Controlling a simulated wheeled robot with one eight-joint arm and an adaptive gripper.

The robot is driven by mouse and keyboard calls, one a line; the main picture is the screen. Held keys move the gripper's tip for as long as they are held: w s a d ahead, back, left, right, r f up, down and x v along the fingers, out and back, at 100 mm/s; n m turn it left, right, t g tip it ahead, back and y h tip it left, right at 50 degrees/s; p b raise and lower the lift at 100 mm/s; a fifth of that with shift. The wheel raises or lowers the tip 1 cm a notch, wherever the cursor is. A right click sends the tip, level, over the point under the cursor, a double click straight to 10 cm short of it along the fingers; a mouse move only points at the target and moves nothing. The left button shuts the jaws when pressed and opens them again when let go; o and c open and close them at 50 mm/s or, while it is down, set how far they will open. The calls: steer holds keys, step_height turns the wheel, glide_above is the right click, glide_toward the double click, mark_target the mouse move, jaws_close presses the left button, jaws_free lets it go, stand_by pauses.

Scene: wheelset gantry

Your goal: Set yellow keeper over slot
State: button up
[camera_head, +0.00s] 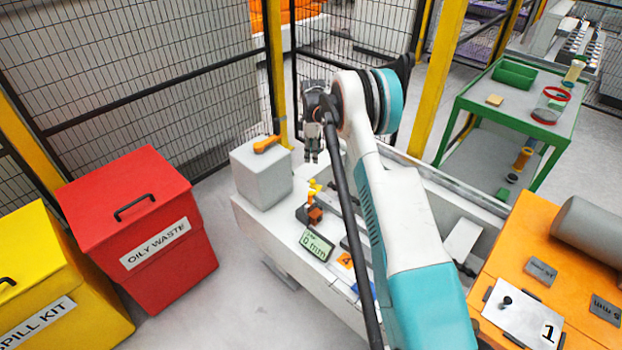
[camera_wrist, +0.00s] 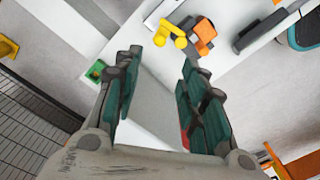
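A small yellow part (camera_head: 314,186), apparently the keeper, is at a dark fixture (camera_head: 302,213) with an orange-brown block (camera_head: 315,214) on the white bench. In the wrist view the yellow part (camera_wrist: 171,36) shows two rounded ends beside the orange block (camera_wrist: 203,36), beyond my fingertips. My gripper (camera_head: 312,155) points down above the bench, behind the fixture in the head view. In the wrist view its two fingers (camera_wrist: 160,60) are spread apart with nothing between them. I cannot make out the slot clearly.
A display reading 0 mm (camera_head: 316,244) stands in front of the fixture. Red (camera_head: 140,225) and yellow bins are left. An orange table (camera_head: 540,245) and green-framed cart (camera_head: 520,95) are right.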

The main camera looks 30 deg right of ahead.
mark_target(313, 180)
step_height(313, 180, down, 13)
steer(key=b, duration=0.4)
steer(key=shift+r, duration=0.1)
jaws_close()
